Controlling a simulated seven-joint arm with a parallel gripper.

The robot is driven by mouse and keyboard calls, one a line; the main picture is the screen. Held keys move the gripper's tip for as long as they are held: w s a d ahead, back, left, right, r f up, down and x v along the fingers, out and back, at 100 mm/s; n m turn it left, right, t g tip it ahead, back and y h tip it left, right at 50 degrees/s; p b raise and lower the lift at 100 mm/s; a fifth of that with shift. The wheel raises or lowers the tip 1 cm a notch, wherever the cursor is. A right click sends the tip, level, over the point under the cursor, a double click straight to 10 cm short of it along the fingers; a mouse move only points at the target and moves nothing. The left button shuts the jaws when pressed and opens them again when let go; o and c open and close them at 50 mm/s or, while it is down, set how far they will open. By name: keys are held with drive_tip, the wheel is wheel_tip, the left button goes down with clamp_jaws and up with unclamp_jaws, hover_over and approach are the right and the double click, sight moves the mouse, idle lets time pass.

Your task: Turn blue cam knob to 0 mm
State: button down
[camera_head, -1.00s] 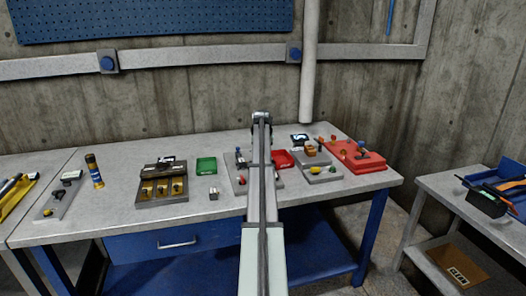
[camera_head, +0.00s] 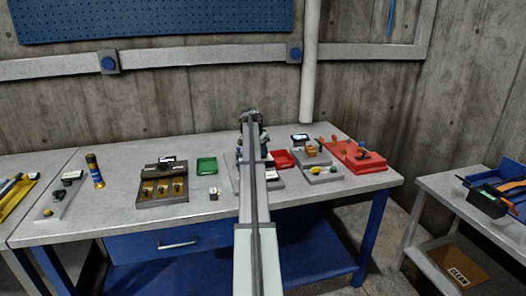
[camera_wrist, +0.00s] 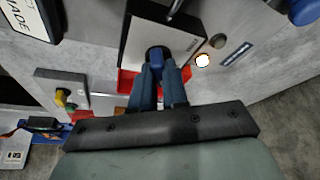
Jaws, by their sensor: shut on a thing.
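The blue knob (camera_wrist: 156,52) shows at the upper middle of the wrist view, between the fingertips of my gripper (camera_wrist: 159,68). The blue-grey fingers are shut on it, one on each side. The knob sits by a white plate with a dark edge (camera_wrist: 178,42). The fingers hide part of the knob, and I cannot read any mm scale or pointer. In the head view my arm covers most of the grey fixture (camera_head: 272,176) in the middle of the bench, and the knob and fingertips cannot be made out there.
A lit round lamp (camera_wrist: 202,60) and a grey button (camera_wrist: 217,41) lie right of the knob. A green tray (camera_head: 206,165) and a dark box (camera_head: 162,190) stand left of the fixture. A red tray (camera_head: 283,158) and a red fixture (camera_head: 352,156) stand to the right.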

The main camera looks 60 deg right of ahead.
drive_tip(key=m+g, duration=0.1)
drive_tip(key=m, duration=0.2)
drive_tip(key=m+y, duration=0.1)
drive_tip(key=m, duration=0.2)
drive_tip(key=shift+w+f+g, duration=0.1)
drive_tip(key=shift+w+g, duration=0.1)
drive_tip(key=shift+g, duration=0.2)
idle(0.3)
drive_tip(key=c, duration=1.1)
unclamp_jaws()
drive_tip(key=shift+c, duration=0.2)
drive_tip(key=shift+d, duration=0.1)
drive_tip(key=v, duration=1.4)
drive_tip(key=shift+d, duration=0.15)
drive_tip(key=shift+w, duration=0.15)
